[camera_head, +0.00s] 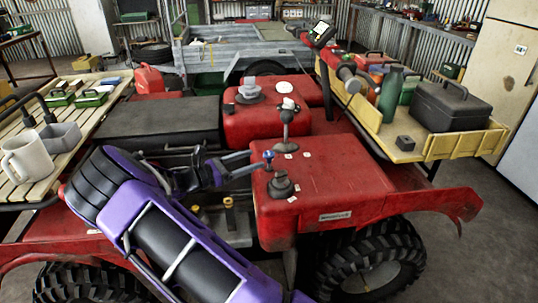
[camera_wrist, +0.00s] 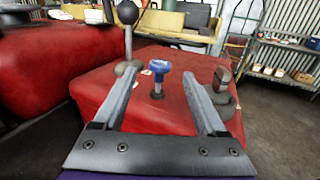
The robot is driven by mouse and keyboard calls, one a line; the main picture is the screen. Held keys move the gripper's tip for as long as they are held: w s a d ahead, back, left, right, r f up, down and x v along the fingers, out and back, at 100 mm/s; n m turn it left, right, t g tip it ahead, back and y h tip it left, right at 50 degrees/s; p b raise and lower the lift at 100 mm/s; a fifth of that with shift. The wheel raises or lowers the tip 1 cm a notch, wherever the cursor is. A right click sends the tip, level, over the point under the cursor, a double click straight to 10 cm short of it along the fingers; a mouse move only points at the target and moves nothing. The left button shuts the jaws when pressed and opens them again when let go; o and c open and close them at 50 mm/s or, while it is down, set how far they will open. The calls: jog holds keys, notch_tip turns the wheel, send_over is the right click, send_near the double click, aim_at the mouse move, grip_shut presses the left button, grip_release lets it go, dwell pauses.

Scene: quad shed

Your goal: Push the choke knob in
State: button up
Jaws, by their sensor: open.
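The choke knob looks to be the blue knob (camera_wrist: 159,70) standing up on a dark stem from the red bodywork (camera_head: 330,190). In the head view the blue knob (camera_head: 268,156) shows near the left edge of that red panel. My gripper (camera_wrist: 163,73) is open and empty, its two grey fingers reaching toward the panel. In the wrist view the knob appears between the fingers, nearer their tips. I cannot tell whether either finger touches it. In the head view my gripper (camera_head: 255,161) is beside the knob, on its left.
A lever with a dark ball top (camera_wrist: 128,14) stands beyond the left finger. A grey fitting (camera_wrist: 221,88) sits by the right finger. A wooden rack (camera_head: 440,145) carries a black box (camera_head: 452,106). A slatted rack with a white mug (camera_head: 27,158) is at left.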

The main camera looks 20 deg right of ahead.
aim_at(269, 153)
jog(key=d, duration=0.6)
jog(key=shift+w+d, duration=0.35)
jog(key=shift+d, duration=0.05)
grip_shut()
dwell(1.0)
